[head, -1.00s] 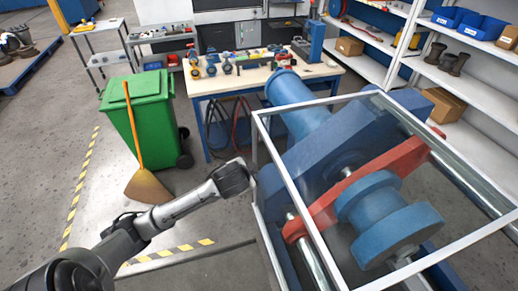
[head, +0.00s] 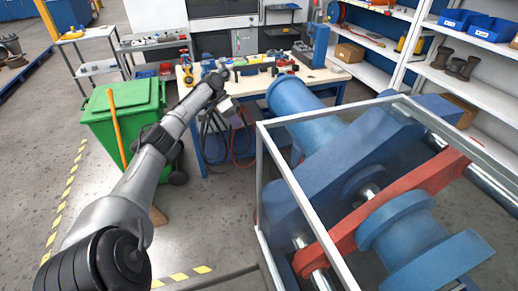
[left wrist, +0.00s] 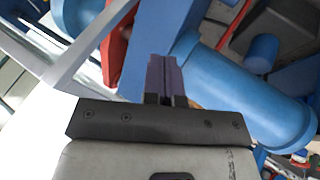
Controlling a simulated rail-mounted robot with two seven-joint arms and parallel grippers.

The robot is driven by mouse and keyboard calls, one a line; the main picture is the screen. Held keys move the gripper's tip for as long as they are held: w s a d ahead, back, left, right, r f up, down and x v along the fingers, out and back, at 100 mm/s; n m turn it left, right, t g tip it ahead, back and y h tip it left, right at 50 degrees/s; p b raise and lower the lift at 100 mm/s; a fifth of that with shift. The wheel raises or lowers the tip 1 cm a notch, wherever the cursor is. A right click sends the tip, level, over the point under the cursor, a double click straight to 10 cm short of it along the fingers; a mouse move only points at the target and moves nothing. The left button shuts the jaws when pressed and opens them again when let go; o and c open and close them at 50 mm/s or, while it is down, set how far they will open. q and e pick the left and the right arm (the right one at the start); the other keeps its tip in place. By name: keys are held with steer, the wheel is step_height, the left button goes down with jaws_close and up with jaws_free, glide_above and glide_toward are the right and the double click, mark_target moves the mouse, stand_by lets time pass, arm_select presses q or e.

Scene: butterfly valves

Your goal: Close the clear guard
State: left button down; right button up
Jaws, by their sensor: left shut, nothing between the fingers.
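The clear guard (head: 265,170) is a pale metal frame with see-through panels. In the head view it stands around the blue and red machine on the right. How far open it is, I cannot tell. Its frame also shows in the left wrist view (left wrist: 92,48), at the upper left. My left gripper (head: 222,102) is beyond the guard's near left corner, apart from it in the picture, in front of the workbench. Its fingers are hard to make out there. In the left wrist view the left gripper (left wrist: 165,78) is shut and empty. My right gripper is not in view.
A workbench (head: 345,75) with small parts stands behind. A green bin (head: 110,120) with a broom stands at the left. Shelves (head: 395,65) line the right. Open floor lies between bin and guard.

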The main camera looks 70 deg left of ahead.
arm_select(q)
steer(key=w+d+f+m, duration=0.1)
steer(key=w+d+f, duration=0.2)
steer(key=d+f, duration=0.5)
steer(key=shift+d, duration=0.6)
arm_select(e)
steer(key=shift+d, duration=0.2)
arm_select(q)
steer(key=shift+f, duration=0.1)
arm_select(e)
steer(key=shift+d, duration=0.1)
